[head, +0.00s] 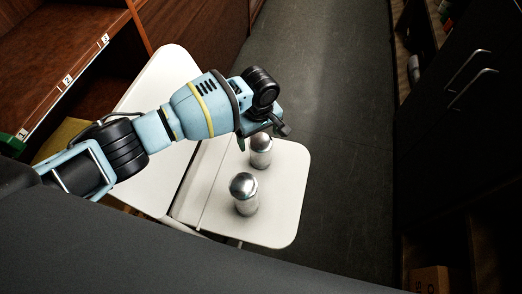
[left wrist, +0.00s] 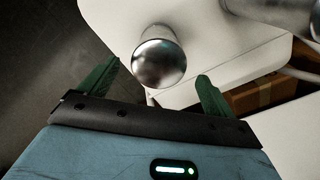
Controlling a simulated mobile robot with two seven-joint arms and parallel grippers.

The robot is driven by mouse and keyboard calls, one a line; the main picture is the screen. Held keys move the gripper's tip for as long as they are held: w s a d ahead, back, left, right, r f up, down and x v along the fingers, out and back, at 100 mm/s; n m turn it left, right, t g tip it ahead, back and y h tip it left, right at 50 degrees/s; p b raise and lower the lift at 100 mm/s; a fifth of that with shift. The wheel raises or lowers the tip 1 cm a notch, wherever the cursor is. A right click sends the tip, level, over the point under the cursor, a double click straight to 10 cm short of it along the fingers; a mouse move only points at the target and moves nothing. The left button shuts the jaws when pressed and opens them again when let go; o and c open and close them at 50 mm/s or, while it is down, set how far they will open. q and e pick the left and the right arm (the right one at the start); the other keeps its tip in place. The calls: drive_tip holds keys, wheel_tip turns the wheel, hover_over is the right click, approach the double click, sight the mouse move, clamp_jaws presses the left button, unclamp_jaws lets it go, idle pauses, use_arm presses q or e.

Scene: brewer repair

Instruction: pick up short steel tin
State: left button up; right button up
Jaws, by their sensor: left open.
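Two steel tins with shiny domed tops stand upright on the white side shelf. The farther tin (head: 260,150) looks a little smaller than the nearer tin (head: 244,193); which is the short one is hard to tell from this angle. My left gripper (head: 280,128) is at the farther tin, by its top. In the left wrist view a tin (left wrist: 160,58), seemingly the farther one, shows between the open green fingers, with no visible contact. The other tin (left wrist: 275,14) is partly cut off at the top right. My right gripper is not in view.
The white shelf (head: 285,205) has a rounded edge and bare room to the right of the tins. A larger white surface (head: 165,75) lies under my left arm. Dark floor (head: 340,120) lies beyond, with brown wooden shelving (head: 60,50) at the left.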

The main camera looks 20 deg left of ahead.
sight(261, 141)
use_arm(q)
drive_tip(key=f+b, duration=0.1)
drive_tip(key=f, duration=0.1)
drive_tip(key=f+b, duration=0.1)
drive_tip(key=f, duration=0.1)
drive_tip(key=shift+d+f, duration=0.2)
drive_tip(key=shift+f, duration=0.45)
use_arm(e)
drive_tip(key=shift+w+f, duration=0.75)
use_arm(q)
drive_tip(key=c, duration=1.2)
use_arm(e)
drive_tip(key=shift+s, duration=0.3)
